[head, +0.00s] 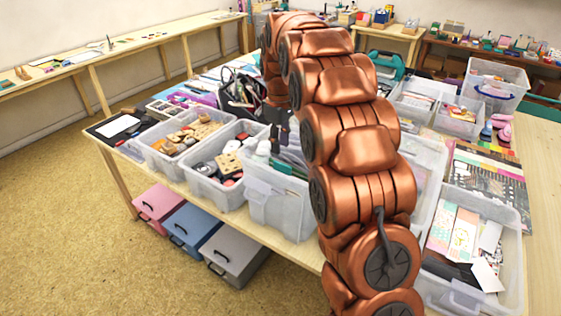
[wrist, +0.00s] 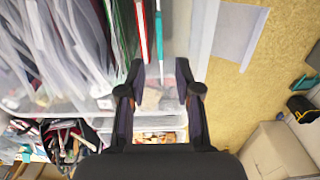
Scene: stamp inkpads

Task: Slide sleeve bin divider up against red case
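In the wrist view, a red case (wrist: 142,30) stands on edge in a clear bin, seen as a narrow red strip. Just right of it is a thin upright teal-and-white strip (wrist: 159,42), which looks like the divider seen edge-on. A small gap shows between them. Clear sleeves (wrist: 75,45) fill the bin's left part. My gripper (wrist: 160,68) is open, its fingers on either side of the teal strip, with no clear contact visible. In the head view the sleeve bin (head: 277,205) is at the table's front edge, partly hidden by my arm; the red case is not visible there.
The bin's right wall (wrist: 203,40) is close to my right finger, with a pale label holder (wrist: 238,32) outside it. A bin of stamps (head: 215,190) stands left of the sleeve bin. Drawer boxes (head: 235,252) sit below the table.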

